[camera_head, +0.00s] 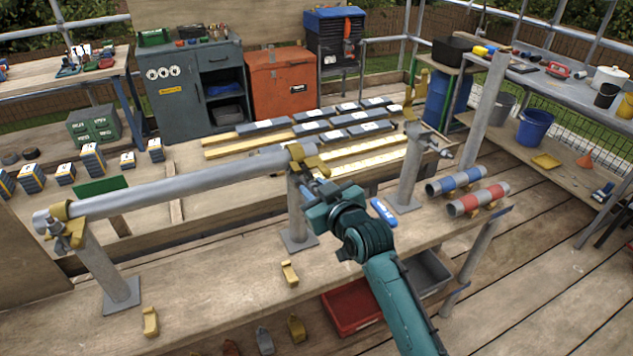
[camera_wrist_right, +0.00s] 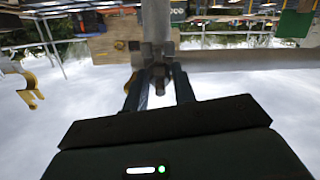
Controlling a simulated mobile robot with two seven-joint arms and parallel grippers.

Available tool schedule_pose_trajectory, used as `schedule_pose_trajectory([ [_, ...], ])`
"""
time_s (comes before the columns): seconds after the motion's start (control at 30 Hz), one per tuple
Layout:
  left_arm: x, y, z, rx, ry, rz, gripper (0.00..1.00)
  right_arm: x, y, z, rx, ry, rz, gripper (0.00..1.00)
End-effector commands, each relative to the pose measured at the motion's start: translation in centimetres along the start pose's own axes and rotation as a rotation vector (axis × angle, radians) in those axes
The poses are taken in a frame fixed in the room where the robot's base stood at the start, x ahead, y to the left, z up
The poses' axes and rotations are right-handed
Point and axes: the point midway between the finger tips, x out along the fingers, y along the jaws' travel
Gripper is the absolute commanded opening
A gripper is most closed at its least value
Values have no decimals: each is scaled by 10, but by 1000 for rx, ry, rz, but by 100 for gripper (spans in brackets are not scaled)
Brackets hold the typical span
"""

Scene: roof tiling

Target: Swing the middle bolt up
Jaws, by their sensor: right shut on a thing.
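A long grey tube (camera_head: 190,187) runs from the left post to the middle post (camera_head: 296,215). A brass-coloured coupler (camera_head: 308,158) sits at the tube's end on the middle post. My right gripper (camera_head: 314,188) reaches up to this coupler from the front and hides its lower side. In the right wrist view my right gripper (camera_wrist_right: 159,95) has its two fingers around the dark bolt (camera_wrist_right: 158,76), just below the tube (camera_wrist_right: 235,58). The bolt's exact tilt is hard to tell. My left gripper is out of view.
Another coupler (camera_head: 62,222) holds the tube's left end. A post (camera_head: 408,170) with a fitting stands right of my arm. Banded pipes (camera_head: 478,199), a blue-and-white tool (camera_head: 384,212) and a yellow clip (camera_head: 290,273) lie on the bench. A red bin (camera_head: 352,308) sits below.

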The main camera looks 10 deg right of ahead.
Motion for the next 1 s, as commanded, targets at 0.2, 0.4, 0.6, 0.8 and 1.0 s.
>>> schedule_pose_trajectory([
  [0.2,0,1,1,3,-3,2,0,4,3,-14,3,-151,-28,0],
  [0.4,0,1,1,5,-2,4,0,7,5,-21,9,-278,-53,0],
  [0.6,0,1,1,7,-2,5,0,10,5,-25,13,-360,-69,0],
  [0.8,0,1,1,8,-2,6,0,10,6,-27,14,-395,-76,0],
  [1.0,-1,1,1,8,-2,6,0,10,6,-27,14,-402,-77,0],
])
